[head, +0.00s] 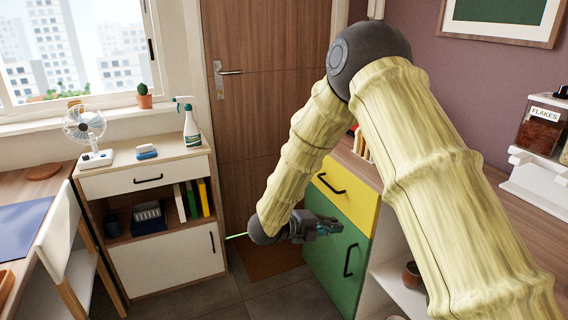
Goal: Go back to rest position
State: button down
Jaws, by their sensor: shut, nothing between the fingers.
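My gripper (328,227) is in the head view, low in the middle of the picture. It is shut and empty. It hangs at the end of my bent arm, in front of the green cabinet door (330,262) and below the yellow drawer (342,193). Whether it touches the cabinet cannot be told from this view. My arm crosses the right half of the picture and hides much of the counter and cabinet behind it.
A white cabinet (165,263) stands left, with a fan (86,130) and spray bottle (191,128) on top. A wooden door (262,125) is behind. A flakes dispenser (541,125) stands right. Tiled floor (190,301) lies open in front of the white cabinet.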

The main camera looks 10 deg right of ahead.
jog(key=s+d+f+n+t+y, duration=0.1)
jog(key=s+f+n+t+y, duration=0.2)
jog(key=f+n, duration=0.6)
jog(key=s+d+f+n+t+y, duration=0.1)
jog(key=s+f+n+y, duration=0.35)
jog(key=f, duration=0.65)
jog(key=s+a+f+n+g+y, duration=0.1)
jog(key=s+f+n+y, duration=0.1)
jog(key=s+f+n, duration=0.45)
jog(key=s+a+f+n+g+y, duration=0.15)
jog(key=s+f+n, duration=0.25)
jog(key=s, duration=0.5)
jog(key=s+a+f+n+g+y, duration=0.1)
jog(key=s+f+n+g+y, duration=0.2)
jog(key=s, duration=0.8)
jog(key=s+a+f+n+g, duration=0.1)
jog(key=s+n+g, duration=0.3)
jog(key=s, duration=0.8)
notch_tip(320, 180, up, 14)
jog(key=w+n+t+p, duration=0.1)
jog(key=p, duration=1.3)
jog(key=shift+w+d+r, duration=0.15)
jog(key=shift+r, duration=0.1)
jog(key=shift+t, duration=0.25)
